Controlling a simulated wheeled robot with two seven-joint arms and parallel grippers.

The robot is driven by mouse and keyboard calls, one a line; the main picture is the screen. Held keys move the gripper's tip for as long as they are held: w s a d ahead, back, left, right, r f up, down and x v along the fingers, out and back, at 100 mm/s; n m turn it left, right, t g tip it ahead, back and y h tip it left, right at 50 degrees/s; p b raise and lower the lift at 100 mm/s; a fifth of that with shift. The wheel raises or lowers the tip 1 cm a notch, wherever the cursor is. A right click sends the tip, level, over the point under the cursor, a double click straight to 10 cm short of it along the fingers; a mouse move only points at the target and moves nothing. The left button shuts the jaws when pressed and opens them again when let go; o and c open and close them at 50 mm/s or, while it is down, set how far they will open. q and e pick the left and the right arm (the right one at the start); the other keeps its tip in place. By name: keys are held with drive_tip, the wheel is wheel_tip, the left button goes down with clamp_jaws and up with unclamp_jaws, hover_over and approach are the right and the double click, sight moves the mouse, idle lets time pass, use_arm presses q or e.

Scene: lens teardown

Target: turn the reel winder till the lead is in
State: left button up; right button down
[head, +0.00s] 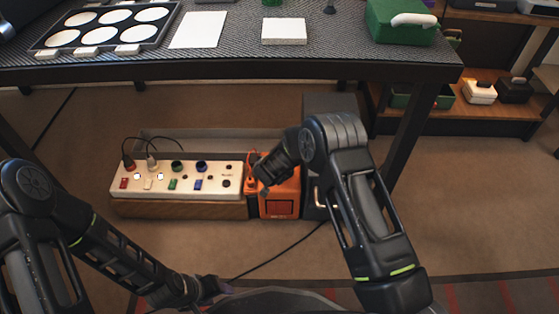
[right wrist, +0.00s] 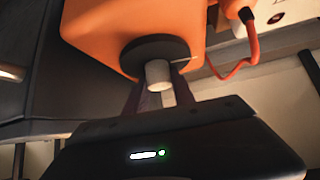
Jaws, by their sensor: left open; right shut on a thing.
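The orange reel (head: 286,203) stands under the bench, right of the white switch panel. In the right wrist view the reel's orange body (right wrist: 125,25) fills the top, with the round dark winder (right wrist: 140,53) on its face and a pale knob (right wrist: 157,72) sticking out. My right gripper (right wrist: 160,96) is shut on the knob; in the head view its arm covers part of the reel. The orange-red lead (right wrist: 254,45) shows at the reel's right and hangs in a loop towards the white panel. My left gripper (head: 212,289) is open and empty, low in the head view.
The white panel (head: 178,181) carries coloured switches, sockets and dark plugged cords. A dark cabinet (head: 328,106) stands close behind and right of the reel. The bench (head: 240,60) overhangs them, with its leg (head: 410,130) to the right. A black cable crosses the open carpet in front.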

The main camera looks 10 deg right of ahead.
drive_tip(key=shift+r+m+h+p, duration=0.3)
drive_tip(key=shift+r+m+p, duration=0.1)
drive_tip(key=shift+p, duration=0.2)
drive_tip(key=shift+w+f+m+g+h+p, duration=0.15)
drive_tip(key=shift+m+g+h+p, duration=0.15)
drive_tip(key=shift+m, duration=0.2)
drive_tip(key=shift+f+m, duration=0.15)
drive_tip(key=shift+m, duration=0.35)
drive_tip(key=shift+m+g+h, duration=0.5)
drive_tip(key=shift+m+h, duration=0.1)
drive_tip(key=shift+h, duration=0.1)
drive_tip(key=c, duration=1.1)
unclamp_jaws()
drive_tip(key=shift+f, duration=0.1)
drive_tip(key=shift+o, duration=0.2)
